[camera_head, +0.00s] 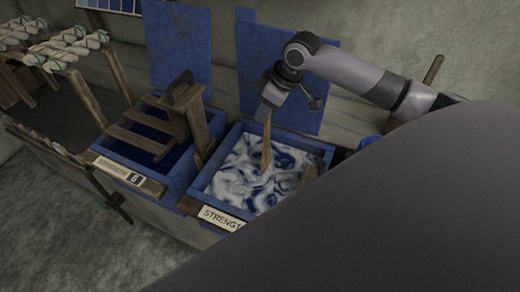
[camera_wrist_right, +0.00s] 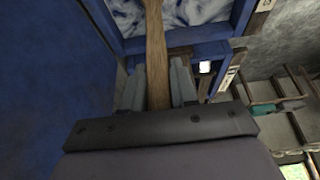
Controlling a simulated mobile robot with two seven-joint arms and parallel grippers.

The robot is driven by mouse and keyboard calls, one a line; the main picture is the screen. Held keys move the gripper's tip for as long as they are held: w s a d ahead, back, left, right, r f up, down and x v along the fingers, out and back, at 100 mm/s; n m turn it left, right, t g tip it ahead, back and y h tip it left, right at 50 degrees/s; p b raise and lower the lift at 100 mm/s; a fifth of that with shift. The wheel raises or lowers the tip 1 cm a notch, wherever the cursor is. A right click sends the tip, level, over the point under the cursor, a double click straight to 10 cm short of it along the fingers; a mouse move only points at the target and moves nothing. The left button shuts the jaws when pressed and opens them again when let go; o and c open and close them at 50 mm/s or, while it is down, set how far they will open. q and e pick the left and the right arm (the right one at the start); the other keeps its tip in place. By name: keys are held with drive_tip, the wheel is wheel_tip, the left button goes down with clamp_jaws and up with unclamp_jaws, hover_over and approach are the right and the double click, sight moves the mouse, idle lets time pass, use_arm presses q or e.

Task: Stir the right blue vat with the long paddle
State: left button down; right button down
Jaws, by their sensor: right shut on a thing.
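The right blue vat (camera_head: 204,181) is a square blue box full of swirled white and blue liquid (camera_head: 250,179). Its rim and liquid also show at the top of the right wrist view (camera_wrist_right: 185,37). My right gripper (camera_head: 267,108) is above the vat's back part, pointing down. It is shut on the wooden long paddle (camera_head: 267,150), whose shaft runs down into the liquid, nearly upright. The shaft passes between the fingers in the right wrist view (camera_wrist_right: 156,55). The paddle's lower end is hidden in the liquid. My left gripper is not in view.
A left blue vat (camera_head: 184,175) with a wooden slatted rack (camera_head: 140,135) stands beside it. Blue panels (camera_head: 178,48) rise behind the vats. A label reading "STRENGT" (camera_head: 222,218) is on the front rim. White yarn skeins (camera_head: 70,45) hang at far left. A large dark shape covers the lower right.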

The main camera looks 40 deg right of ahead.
drive_tip(key=w+a, duration=0.3)
drive_tip(key=a, duration=0.3)
drive_tip(key=s, duration=0.7)
drive_tip(key=s+d, duration=0.2)
drive_tip(key=d, duration=0.3)
drive_tip(key=w+d, duration=0.1)
drive_tip(key=w, duration=0.6)
drive_tip(key=w+a, duration=0.2)
drive_tip(key=a, duration=0.4)
drive_tip(key=s, duration=0.7)
drive_tip(key=s+d, duration=0.2)
drive_tip(key=d, duration=0.3)
drive_tip(key=w+d, duration=0.1)
drive_tip(key=w, duration=0.5)
drive_tip(key=shift+w, duration=0.3)
